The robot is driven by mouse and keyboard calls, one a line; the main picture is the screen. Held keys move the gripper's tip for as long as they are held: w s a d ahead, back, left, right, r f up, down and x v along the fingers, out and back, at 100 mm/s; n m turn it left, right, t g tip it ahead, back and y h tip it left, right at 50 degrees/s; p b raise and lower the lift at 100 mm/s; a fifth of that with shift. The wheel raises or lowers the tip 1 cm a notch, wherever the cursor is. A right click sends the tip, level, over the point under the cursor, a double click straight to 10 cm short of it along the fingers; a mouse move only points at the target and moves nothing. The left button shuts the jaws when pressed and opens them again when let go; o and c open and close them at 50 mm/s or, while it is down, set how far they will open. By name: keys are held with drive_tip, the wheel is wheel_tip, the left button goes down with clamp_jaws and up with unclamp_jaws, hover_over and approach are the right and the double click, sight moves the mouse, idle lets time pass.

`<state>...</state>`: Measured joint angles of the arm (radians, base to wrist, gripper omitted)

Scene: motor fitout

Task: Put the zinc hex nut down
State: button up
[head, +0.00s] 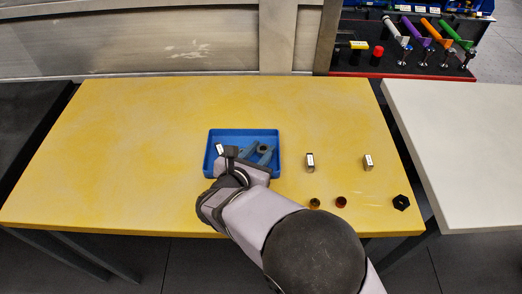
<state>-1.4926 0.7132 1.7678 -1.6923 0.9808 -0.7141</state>
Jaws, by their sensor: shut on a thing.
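My gripper (258,152) reaches over the blue tray (207,160) on the yellow table. Its fingers are shut on a small grey piece, the zinc hex nut (263,147), near the tray's right half. The nut shows only in part between the fingertips. I cannot tell whether it touches the tray floor or is held above it. My wrist hides the tray's front side and part of its inside.
Two small labelled metal blocks (310,162) (368,163) stand right of the tray. A brass ring (315,203), a red-brown ring (341,202) and a black hex nut (401,202) lie near the front edge. The yellow table's left half (120,150) is clear.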

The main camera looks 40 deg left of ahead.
drive_tip(key=shift+f, duration=0.35)
drive_tip(key=o, duration=0.8)
drive_tip(key=shift+d, duration=0.1)
drive_tip(key=shift+s, duration=0.1)
drive_tip(key=shift+r+p, duration=0.3)
drive_tip(key=shift+p, duration=0.15)
drive_tip(key=shift+s, duration=0.25)
drive_tip(key=v, duration=0.7)
drive_tip(key=b+v, duration=0.1)
drive_tip(key=v, duration=0.3)
drive_tip(key=shift+s+r, duration=0.1)
drive_tip(key=shift+r, duration=0.4)
